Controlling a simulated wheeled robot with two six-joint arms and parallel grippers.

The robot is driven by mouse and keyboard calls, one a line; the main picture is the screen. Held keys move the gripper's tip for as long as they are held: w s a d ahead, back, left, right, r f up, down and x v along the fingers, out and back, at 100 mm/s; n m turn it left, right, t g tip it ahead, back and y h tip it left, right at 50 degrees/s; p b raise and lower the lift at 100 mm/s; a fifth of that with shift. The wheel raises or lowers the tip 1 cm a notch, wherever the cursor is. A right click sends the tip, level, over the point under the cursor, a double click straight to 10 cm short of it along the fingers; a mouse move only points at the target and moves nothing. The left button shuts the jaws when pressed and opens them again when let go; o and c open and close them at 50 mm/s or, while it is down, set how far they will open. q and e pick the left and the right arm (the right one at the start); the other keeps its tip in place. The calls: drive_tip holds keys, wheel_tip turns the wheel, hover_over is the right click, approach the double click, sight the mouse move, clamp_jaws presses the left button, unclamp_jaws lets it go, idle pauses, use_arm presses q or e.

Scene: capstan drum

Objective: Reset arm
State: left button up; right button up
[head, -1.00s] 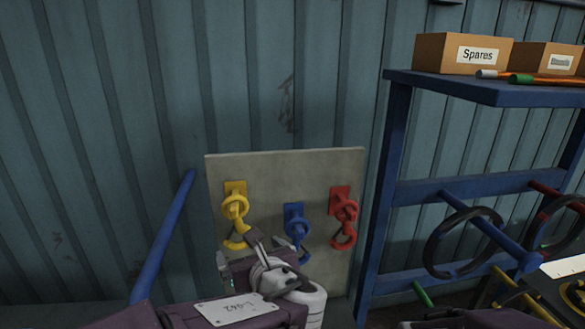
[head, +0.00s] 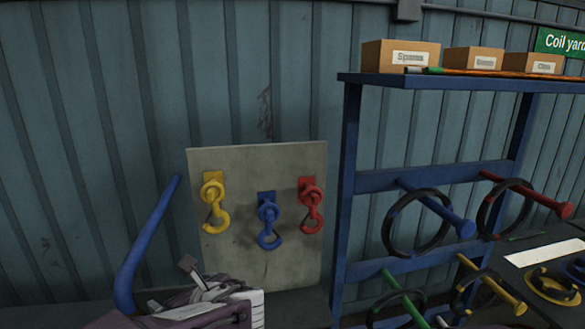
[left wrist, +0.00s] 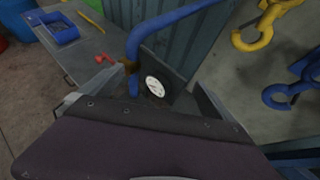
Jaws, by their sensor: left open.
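My left gripper (head: 178,284) is at the bottom of the head view, in front of and below the hook board (head: 262,262). In the left wrist view its two fingers (left wrist: 150,78) stand wide apart. Nothing is held between them. Past the fingers, a dark plate with a white round dial (left wrist: 155,87) shows next to a curved blue pipe (left wrist: 133,45). A yellow hook (head: 214,205), a blue hook (head: 268,225) and a red hook (head: 311,208) hang on the board, clear of the gripper. My right gripper is not in view.
A blue rack (head: 350,190) with coloured pegs holding black rings stands right of the board. Boxes (head: 400,54) sit on its top shelf. The blue pipe (head: 150,240) rises left of the board. A grey bench with a blue tray (left wrist: 62,33) shows in the wrist view.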

use_arm(q)
drive_tip(key=s+a+f+n+g+h+b, duration=0.2)
drive_tip(key=s+f+n+g+b, duration=0.25)
drive_tip(key=f, duration=0.55)
drive_tip(key=s+a+f+n+g+h+b, duration=0.1)
drive_tip(key=s+a+f+n+g, duration=0.15)
drive_tip(key=s+f+n, duration=0.65)
drive_tip(key=d+f+n+h, duration=0.6)
drive_tip(key=d+f+n, duration=0.2)
drive_tip(key=n, duration=0.6)
drive_tip(key=shift+s+d, duration=0.35)
drive_tip(key=shift+d, duration=0.4)
